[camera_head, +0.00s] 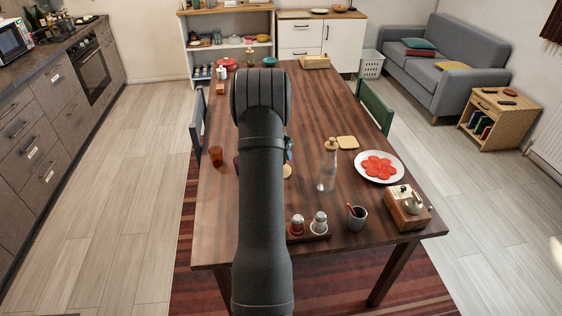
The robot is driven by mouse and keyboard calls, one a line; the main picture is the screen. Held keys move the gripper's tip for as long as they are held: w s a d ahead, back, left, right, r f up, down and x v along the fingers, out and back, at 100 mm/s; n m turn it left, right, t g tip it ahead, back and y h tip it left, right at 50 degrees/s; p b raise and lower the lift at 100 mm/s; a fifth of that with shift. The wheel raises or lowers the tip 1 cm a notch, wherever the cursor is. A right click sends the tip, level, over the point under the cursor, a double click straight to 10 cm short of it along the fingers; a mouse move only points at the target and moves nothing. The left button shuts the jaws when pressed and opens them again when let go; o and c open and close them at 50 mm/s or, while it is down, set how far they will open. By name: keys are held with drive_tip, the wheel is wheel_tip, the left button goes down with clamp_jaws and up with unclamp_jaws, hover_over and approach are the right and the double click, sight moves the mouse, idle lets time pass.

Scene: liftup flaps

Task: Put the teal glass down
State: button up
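My arm rises through the middle of the view over the wooden table (315,100). My gripper is hidden behind the arm, so I cannot see whether it holds anything. I cannot make out a teal glass; it may be hidden by the arm. An amber-brown glass (215,156) stands on the left side of the table. A bit of something purple (237,164) shows at the arm's left edge.
A clear bottle (328,168), a plate with red slices (379,167), a grinder (408,207), a dark cup (357,218) and two shakers (308,224) stand on the right and near parts. A small teal item (269,61) is at the far end. The table's middle right is fairly clear.

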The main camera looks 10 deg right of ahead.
drive_tip(key=shift+f, duration=1.8)
drive_tip(key=shift+f, duration=0.1)
drive_tip(key=o, duration=1)
drive_tip(key=v, duration=1.2)
